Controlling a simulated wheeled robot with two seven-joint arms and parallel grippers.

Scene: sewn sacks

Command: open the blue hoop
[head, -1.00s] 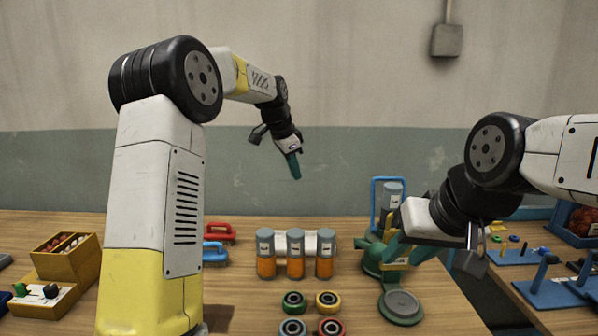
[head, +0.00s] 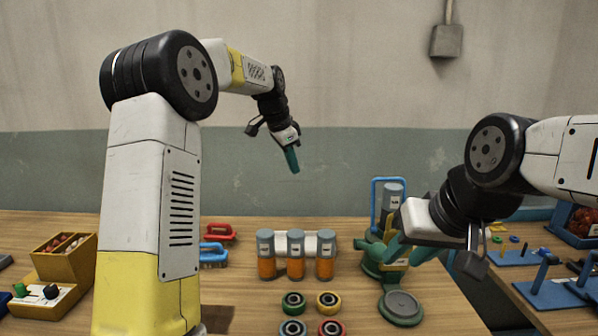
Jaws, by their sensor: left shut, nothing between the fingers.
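The blue hoop (head: 374,199) stands upright at the back right of the table, above a green stand (head: 371,263). A grey-capped jar (head: 393,195) shows inside and beside the hoop. My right gripper (head: 404,256) is low at the front right of the stand, below the hoop. Its two teal fingers look spread apart, and their tips overlap the stand in the picture, so contact cannot be told. My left gripper (head: 292,160) is shut and empty, pointing down in the air to the left of the hoop, well above the table.
Several orange jars (head: 266,262) stand mid-table before a white holder. Coloured rings (head: 293,302) lie in front. A round grey-topped green disc (head: 401,306) lies in front of the stand. Red and blue handles (head: 213,252) lie left. A side table (head: 550,293) holds blue fixtures at right.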

